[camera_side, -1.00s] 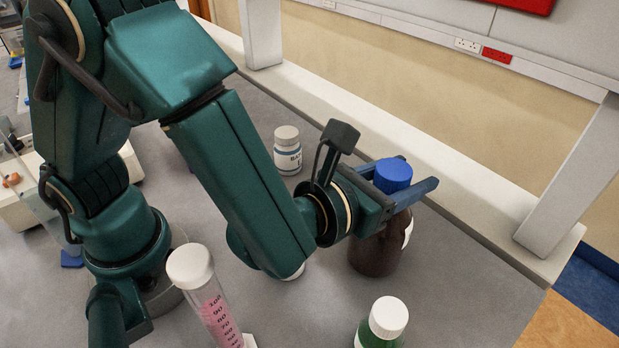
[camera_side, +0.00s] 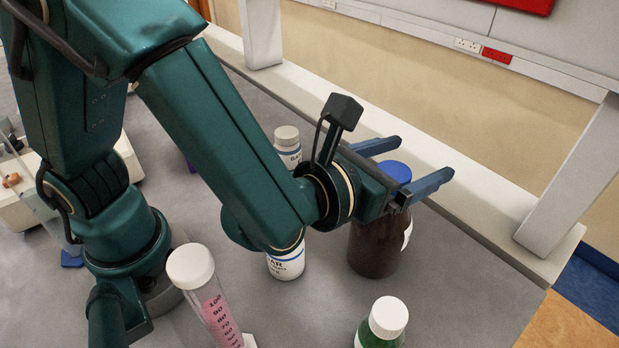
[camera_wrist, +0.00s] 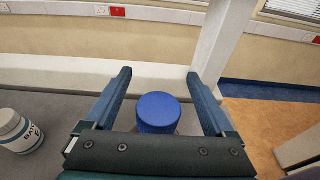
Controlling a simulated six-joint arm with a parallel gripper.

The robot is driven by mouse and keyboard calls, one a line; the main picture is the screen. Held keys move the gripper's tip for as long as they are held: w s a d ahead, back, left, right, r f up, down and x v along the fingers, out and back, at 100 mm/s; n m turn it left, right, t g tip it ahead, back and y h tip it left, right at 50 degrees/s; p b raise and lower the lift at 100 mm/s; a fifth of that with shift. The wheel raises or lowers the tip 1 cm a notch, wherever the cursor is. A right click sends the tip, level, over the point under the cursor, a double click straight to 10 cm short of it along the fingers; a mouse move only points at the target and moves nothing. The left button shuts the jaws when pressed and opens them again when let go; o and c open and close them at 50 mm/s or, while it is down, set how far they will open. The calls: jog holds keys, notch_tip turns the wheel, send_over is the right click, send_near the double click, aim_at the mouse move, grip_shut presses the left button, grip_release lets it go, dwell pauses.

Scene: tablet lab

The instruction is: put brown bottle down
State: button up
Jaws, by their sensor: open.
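The brown bottle (camera_side: 376,247) with a blue cap stands upright on the grey bench, near the bench's back edge. Its blue cap (camera_wrist: 158,112) shows between the fingers in the wrist view, with clear space on both sides; the body below is mostly hidden there. My gripper (camera_side: 418,163) is open at about cap height. In the side view its near finger and palm cover part of the bottle's cap and neck. The fingers (camera_wrist: 160,92) are wide apart in the wrist view and hold nothing.
White labelled bottles stand behind (camera_side: 287,140) and below (camera_side: 287,264) my forearm. A green bottle with a white cap (camera_side: 388,318) and a pink-filled cylinder (camera_side: 212,305) stand in front. A white ledge (camera_side: 480,205) and upright post (camera_side: 570,180) border the back right.

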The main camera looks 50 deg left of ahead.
jog(key=a+r+n+y, duration=0.1)
jog(key=a+r, duration=0.4)
jog(key=a, duration=0.3)
jog(key=a+r+n+y, duration=0.1)
jog(key=a+r, duration=0.4)
jog(key=a, duration=0.3)
jog(key=s+a+f+n+g+y, duration=0.2)
jog(key=s+a+n+y, duration=0.2)
jog(key=a+n, duration=0.35)
jog(key=s+a+f+n+g+y, duration=0.1)
jog(key=s+a+f+n+g, duration=0.3)
jog(key=s+n, duration=0.5)
jog(key=s+d+f+n+g+h, duration=0.1)
jog(key=d+n+g+h, duration=0.1)
jog(key=d+n, duration=0.4)
jog(key=s+d+f+n+g+h, duration=0.2)
jog(key=d+n+h, duration=0.2)
jog(key=n, duration=0.6)
jog(key=d, duration=0.2)
jog(key=shift+s+d+f+n+h, duration=0.25)
jog(key=shift+s+d+n+h, duration=0.05)
jog(key=shift+d+n, duration=0.1)
